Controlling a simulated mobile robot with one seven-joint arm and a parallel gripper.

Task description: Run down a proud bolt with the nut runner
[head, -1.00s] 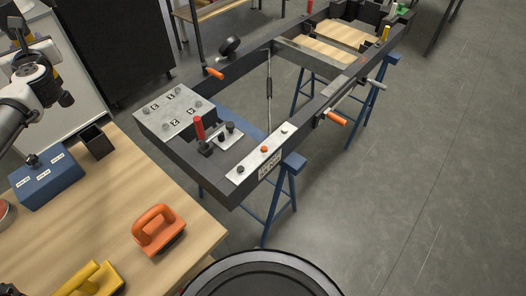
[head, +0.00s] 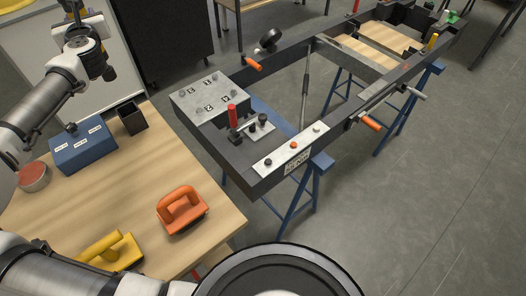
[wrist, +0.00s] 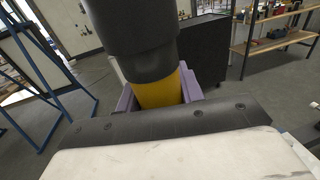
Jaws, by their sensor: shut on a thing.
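My gripper (wrist: 158,93) shows in the wrist view as purple fingers shut on a tool with a dark round body (wrist: 145,40) and a yellow section, which I take for the nut runner. In the head view my arm is raised at the upper left, above the wooden bench and well apart from the frame; its fingertips are not clear there. A grey plate (head: 208,98) with numbered labels and several bolt heads sits on the near left corner of the dark frame (head: 262,187). I cannot tell which bolt stands proud.
A red-handled clamp (head: 232,116) stands beside the plate. The bench (head: 145,180) holds a blue box (head: 83,150), a dark cup (head: 131,119), and orange (head: 181,211) and yellow (head: 112,252) handled blocks. Floor at right is clear.

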